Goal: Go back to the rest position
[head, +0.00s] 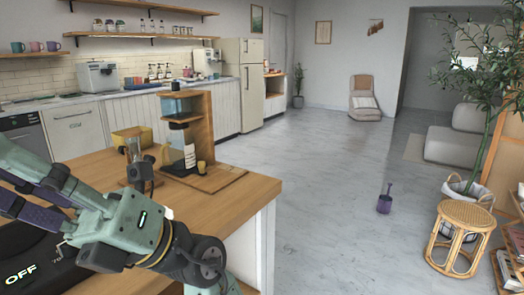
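My gripper (32,190) is at the lower left of the head view, at the end of my green and black arm. It points left, over the near left part of the wooden counter (228,205). Its fingertips run out of the left edge of the picture. I cannot see whether it is open or shut, or whether anything is between the fingers. The coffee stand (196,115), a wooden frame with a clear blue-tinted container above a dark-and-white one, stands farther back on the counter, apart from my gripper.
A glass vessel with dark parts (134,150) and a yellow box (131,136) stand near the stand. A rattan stool (462,215), a potted plant (468,190) and a purple object (384,202) are on the floor at right. The middle floor is otherwise clear.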

